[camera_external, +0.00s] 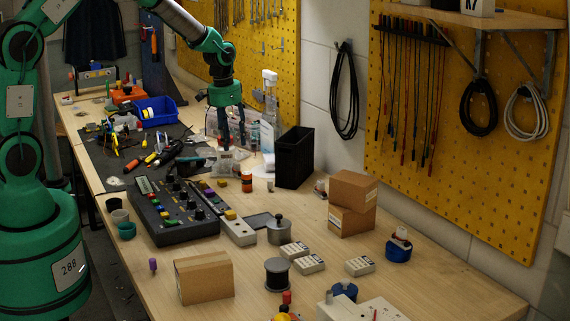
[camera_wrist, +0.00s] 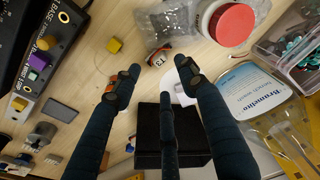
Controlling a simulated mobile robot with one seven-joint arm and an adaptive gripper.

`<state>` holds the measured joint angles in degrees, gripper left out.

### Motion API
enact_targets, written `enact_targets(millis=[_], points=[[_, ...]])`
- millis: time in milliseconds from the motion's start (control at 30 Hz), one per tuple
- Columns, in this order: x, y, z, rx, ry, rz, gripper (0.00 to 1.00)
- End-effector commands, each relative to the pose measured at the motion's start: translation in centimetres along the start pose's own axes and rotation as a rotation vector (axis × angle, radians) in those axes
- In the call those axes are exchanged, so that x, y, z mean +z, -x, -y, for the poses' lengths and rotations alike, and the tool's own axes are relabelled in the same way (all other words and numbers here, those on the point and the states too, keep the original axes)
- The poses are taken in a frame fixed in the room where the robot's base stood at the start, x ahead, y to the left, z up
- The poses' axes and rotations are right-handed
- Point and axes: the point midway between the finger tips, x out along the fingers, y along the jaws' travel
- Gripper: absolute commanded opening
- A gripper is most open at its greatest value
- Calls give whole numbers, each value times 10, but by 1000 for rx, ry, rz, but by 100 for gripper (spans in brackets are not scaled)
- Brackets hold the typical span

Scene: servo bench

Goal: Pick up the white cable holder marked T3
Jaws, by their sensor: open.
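In the external view my gripper (camera_external: 232,146) points down over the far part of the bench, left of the black bin. I cannot single out the T3 holder there. Contact between fingers and holder is not visible.
A black bin (camera_external: 295,157) stands close to the right of my gripper.

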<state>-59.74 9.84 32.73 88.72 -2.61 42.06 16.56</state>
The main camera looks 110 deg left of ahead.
Motion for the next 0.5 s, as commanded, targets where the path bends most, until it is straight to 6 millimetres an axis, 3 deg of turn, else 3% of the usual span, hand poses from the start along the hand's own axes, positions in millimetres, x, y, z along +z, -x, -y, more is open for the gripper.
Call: enact_targets(millis=[200, 500], points=[[0, -32, 0, 1, 0, 2, 42], [0, -44, 0, 0, 0, 0, 42]])
